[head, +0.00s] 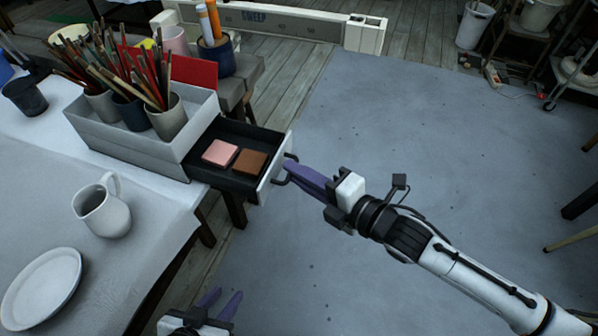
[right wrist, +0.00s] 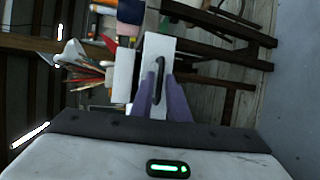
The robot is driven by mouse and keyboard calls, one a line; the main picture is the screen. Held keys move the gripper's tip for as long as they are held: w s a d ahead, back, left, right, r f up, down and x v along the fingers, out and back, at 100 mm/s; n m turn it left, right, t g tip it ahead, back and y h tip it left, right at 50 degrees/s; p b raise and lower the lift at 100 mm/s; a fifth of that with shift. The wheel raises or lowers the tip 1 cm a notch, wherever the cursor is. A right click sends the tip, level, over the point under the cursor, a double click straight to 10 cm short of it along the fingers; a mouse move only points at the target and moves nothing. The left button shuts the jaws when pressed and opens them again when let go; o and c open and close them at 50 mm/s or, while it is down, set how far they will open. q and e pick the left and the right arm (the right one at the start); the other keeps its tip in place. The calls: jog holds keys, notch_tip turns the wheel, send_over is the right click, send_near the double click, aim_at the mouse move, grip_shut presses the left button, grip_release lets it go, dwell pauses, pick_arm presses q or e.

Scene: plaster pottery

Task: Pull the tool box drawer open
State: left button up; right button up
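The tool box (head: 140,146) is a light grey box on the left table. Its drawer (head: 236,133) is pulled well out to the right, with a dark inside and a pale front. The dark drawer handle (head: 278,183) also shows in the right wrist view (right wrist: 160,80). My right gripper (head: 290,170) has its purple fingers closed around the handle, one on each side. My left gripper (head: 221,298) is open and empty at the bottom of the head view, away from the tool box.
A pink block (head: 220,152) and a brown block (head: 250,162) lie in the drawer. Cups of brushes (head: 166,118) stand on the tool box. A white jug (head: 103,208) and plate (head: 42,287) are on the table.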

jog(key=shift+o, duration=0.9)
jog(key=v, duration=1)
jog(key=shift+s+d, duration=0.1)
jog(key=s+d+f+m+h, duration=0.2)
jog(key=s+f+m, duration=0.2)
jog(key=f+m, duration=0.3)
jog(key=s+d+f+m+g+h, duration=0.1)
jog(key=s+d+f+m+h, duration=0.1)
jog(key=f+m, duration=0.4)
jog(key=s+d+f+m+g+h, duration=0.1)
jog(key=s+d+f+m+h, duration=0.2)
jog(key=f+m, duration=0.4)
jog(key=s+m+h, duration=0.1)
jog(key=s+m, duration=0.1)
jog(key=m, duration=0.3)
jog(key=shift+s+f+m+p, duration=0.3)
jog(key=shift+s+f, duration=0.05)
jog(key=shift+s, duration=0.05)
